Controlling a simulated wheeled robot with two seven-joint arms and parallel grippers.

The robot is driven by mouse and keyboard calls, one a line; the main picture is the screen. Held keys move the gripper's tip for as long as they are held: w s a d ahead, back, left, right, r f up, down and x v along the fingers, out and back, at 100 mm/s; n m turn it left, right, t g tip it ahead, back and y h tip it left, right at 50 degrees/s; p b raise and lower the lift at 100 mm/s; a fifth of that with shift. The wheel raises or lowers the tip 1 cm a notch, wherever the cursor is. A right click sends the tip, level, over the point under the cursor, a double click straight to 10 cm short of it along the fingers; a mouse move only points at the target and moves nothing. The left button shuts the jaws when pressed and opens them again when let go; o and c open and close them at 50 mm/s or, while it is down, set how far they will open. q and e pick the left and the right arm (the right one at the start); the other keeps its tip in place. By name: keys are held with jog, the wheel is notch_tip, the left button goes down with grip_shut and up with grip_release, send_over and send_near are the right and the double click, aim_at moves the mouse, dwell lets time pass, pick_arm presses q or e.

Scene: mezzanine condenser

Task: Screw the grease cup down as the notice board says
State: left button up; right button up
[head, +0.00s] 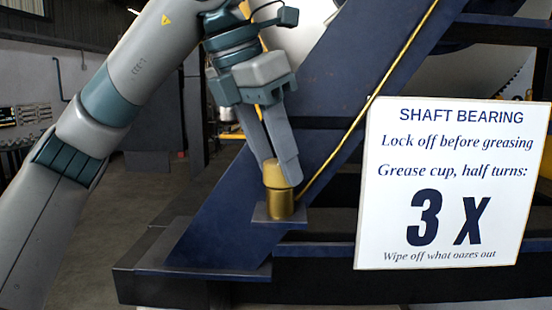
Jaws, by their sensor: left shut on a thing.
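The grease cup (280,203) is a brass cylinder with a lighter cap (273,172) on top. It stands upright on a small dark plate (264,215) on the blue sloping frame. My left gripper (275,170) comes down from above, with its fingers shut on the cap; one finger hides part of the cap's right side. The notice board (455,185) at the right is white and reads "SHAFT BEARING", "Lock off before greasing", "Grease cup, half turns: 3 X" and "Wipe off what oozes out". My right gripper does not show.
A thin brass pipe (372,97) runs from near the cup up along the blue frame (215,220). Dark beams (325,282) cross below and behind the notice board. Open floor (115,240) shows at the left behind my left arm.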

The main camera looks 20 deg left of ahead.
pick_arm(q)
jog(key=o, duration=0.8)
jog(key=shift+r, duration=0.15)
jog(key=shift+s+a+r, duration=0.15)
jog(key=shift+s+r, duration=0.05)
jog(key=shift+r, duration=0.35)
jog(key=p+v, duration=0.1)
jog(key=v, duration=1.5)
jog(key=shift+s, duration=0.1)
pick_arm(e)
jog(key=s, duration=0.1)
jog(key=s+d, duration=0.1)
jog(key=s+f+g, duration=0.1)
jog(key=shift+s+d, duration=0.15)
pick_arm(q)
jog(key=shift+f, duration=0.1)
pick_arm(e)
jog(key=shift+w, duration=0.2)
